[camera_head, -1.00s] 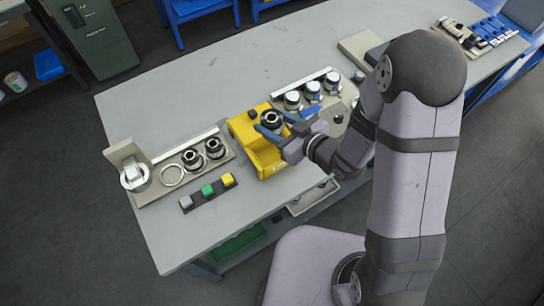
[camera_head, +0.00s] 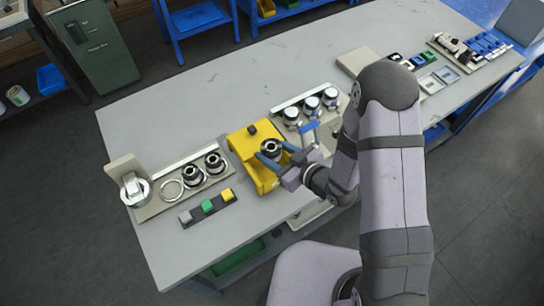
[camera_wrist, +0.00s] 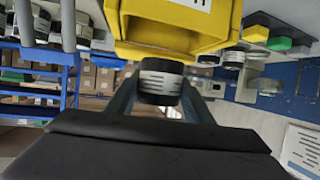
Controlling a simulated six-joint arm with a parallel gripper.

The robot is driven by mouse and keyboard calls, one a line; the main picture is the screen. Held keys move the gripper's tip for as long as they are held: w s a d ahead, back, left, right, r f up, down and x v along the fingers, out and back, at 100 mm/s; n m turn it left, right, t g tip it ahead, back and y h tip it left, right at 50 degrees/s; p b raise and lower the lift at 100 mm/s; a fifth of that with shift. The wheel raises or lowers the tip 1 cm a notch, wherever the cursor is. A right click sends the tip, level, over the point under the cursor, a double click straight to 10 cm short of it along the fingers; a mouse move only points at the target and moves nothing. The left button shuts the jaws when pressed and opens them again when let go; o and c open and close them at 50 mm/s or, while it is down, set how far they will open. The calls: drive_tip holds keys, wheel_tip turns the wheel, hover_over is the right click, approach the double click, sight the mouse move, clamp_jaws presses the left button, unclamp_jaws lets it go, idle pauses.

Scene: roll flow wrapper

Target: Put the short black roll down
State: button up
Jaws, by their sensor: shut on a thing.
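The short black roll (camera_head: 270,148), dark with a light metallic core, is held between the two blue-grey fingers of my gripper (camera_head: 270,152). In the head view it is over the front right part of the yellow machine (camera_head: 240,146). In the wrist view the short black roll (camera_wrist: 160,82) sits between the fingers (camera_wrist: 158,92), with a pale striped band on its side. The yellow body (camera_wrist: 140,48) is close beside it there. I cannot tell whether the roll touches the yellow machine.
Left of the machine, a beige board (camera_head: 160,207) carries rolls and a ring, with a button strip (camera_head: 207,208) in front. Several silver-topped rolls (camera_head: 311,105) stand behind right. The grey table (camera_head: 190,105) is clear at the back left.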

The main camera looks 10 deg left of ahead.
sight(278, 162)
drive_tip(key=shift+f+p, duration=0.35)
drive_tip(key=shift+f, duration=1.5)
drive_tip(key=shift+f, duration=0.1)
drive_tip(key=shift+f+b, duration=0.35)
drive_tip(key=shift+b, duration=0.15)
drive_tip(key=shift+f, duration=0.2)
drive_tip(key=o, duration=0.9)
drive_tip(key=shift+c, duration=0.2)
